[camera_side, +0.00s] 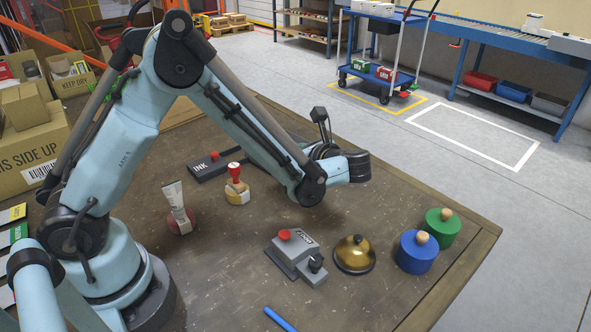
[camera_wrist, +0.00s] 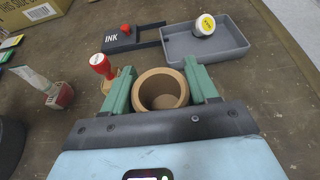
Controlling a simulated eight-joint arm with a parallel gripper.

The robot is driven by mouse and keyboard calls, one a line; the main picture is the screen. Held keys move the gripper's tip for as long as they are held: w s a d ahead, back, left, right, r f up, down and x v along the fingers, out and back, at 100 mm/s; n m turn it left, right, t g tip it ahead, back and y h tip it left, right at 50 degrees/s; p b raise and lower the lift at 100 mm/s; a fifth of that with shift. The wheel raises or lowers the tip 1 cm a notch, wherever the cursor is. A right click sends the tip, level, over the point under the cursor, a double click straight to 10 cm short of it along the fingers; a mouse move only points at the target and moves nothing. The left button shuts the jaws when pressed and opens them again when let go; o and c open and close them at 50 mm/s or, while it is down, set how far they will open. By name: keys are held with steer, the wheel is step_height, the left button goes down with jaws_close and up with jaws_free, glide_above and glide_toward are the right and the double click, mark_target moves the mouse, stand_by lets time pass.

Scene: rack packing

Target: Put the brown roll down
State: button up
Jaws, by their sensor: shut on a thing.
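The brown roll (camera_wrist: 135,88) is a tan ring with an open middle, seen in the wrist view. My gripper (camera_wrist: 159,72) has its two green fingers on either side of the roll and is shut on it. In the side view my arm covers the fingers and the roll, so the height of the roll above the table cannot be told.
An INK box (camera_wrist: 125,38) and a grey tray (camera_wrist: 240,52) holding a yellow-capped white object (camera_wrist: 204,25) lie beyond the roll. A red-knobbed stamp (camera_side: 237,187) and a tube (camera_side: 177,203) stand left. A grey device (camera_side: 297,257), brass bell (camera_side: 354,255) and blue pot (camera_side: 417,254) stand in front.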

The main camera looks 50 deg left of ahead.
steer(key=shift+f, duration=2.95)
steer(key=shift+f, duration=0.55)
steer(key=o, duration=1.1)
steer(key=shift+o, duration=0.2)
